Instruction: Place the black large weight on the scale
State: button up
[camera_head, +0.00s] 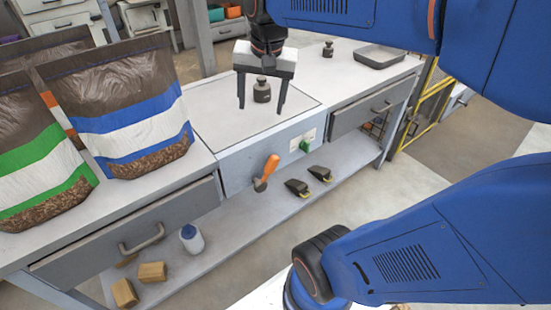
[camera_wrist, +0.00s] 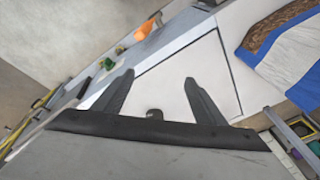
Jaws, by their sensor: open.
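My gripper (camera_head: 261,110) is above the plate, fingers pointing down, open, with one finger to each side of the weight and a gap at both. In the wrist view my open gripper (camera_wrist: 159,76) has the weight's dark top (camera_wrist: 153,114) showing between the fingers near the palm edge; the rest of it is hidden. The bare scale plate (camera_wrist: 185,75) lies beyond the fingertips.
A smaller-looking dark weight (camera_head: 328,49) and a grey tray (camera_head: 379,57) stand on the counter at the back right. Filled pellet bags (camera_head: 125,110) stand left of the scale. An orange-handled tool (camera_head: 267,168) is at the scale's front. A lower shelf holds a bottle (camera_head: 191,239) and blocks.

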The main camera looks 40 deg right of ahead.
jog(key=s+a+f+n+t, duration=0.2)
jog(key=s+a+f+n, duration=0.2)
jog(key=s+f+n, duration=0.4)
jog(key=shift+s+f, duration=0.35)
jog(key=shift+s, duration=1.6)
